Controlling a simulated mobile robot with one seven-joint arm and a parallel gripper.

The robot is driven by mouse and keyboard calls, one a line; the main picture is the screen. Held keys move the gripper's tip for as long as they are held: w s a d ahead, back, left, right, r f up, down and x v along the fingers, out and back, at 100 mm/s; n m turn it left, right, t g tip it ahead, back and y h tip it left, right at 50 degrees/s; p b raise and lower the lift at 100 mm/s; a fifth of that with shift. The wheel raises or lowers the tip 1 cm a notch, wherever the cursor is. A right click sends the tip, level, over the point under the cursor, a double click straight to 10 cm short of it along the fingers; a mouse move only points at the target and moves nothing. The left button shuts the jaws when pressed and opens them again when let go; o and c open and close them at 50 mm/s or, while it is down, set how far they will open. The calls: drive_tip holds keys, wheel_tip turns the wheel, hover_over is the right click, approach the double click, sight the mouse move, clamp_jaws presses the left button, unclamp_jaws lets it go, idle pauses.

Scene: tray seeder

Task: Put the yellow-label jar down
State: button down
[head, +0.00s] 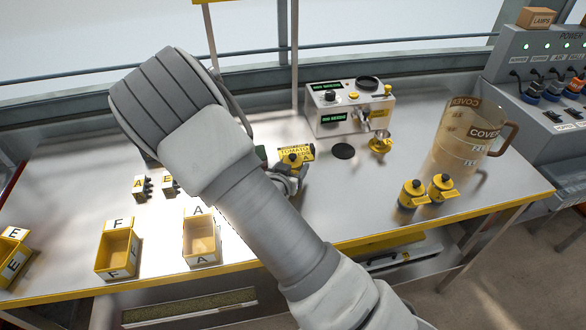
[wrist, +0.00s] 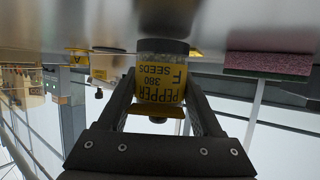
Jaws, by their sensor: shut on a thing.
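The yellow-label jar (wrist: 160,85) reads "PEPPER 380 SEEDS F" and has a dark base. In the wrist view it stands between the two fingers of my gripper (wrist: 163,100), which is shut on it. That view is upside down, and the jar looks upright with its base close to the metal bench top (wrist: 100,15). I cannot tell whether it touches. In the head view my gripper (head: 289,180) is low over the middle of the bench, and my arm hides much of that area. A yellow label reading "TOMATO A" (head: 296,153) shows just behind my gripper.
A machine with displays (head: 350,107) stands at the back, with a black disc (head: 343,151) before it. A "COVER" pitcher (head: 465,140) and two yellow-topped containers (head: 412,194) stand at right. Yellow boxes F (head: 117,250) and A (head: 201,240) line the front edge. The bench front right of centre is clear.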

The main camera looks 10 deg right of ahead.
sight(292, 158)
drive_tip(key=shift+r, duration=0.9)
drive_tip(key=shift+r+p, duration=0.35)
drive_tip(key=shift+r, duration=0.55)
drive_tip(key=s+d+r+p, duration=0.7)
drive_tip(key=s+p, duration=0.1)
drive_tip(key=p, duration=0.3)
drive_tip(key=shift+s, duration=0.15)
drive_tip(key=shift+s+d+p, duration=0.1)
drive_tip(key=shift+s+p, duration=0.05)
drive_tip(key=shift+p, duration=0.7)
drive_tip(key=shift+p, duration=0.35)
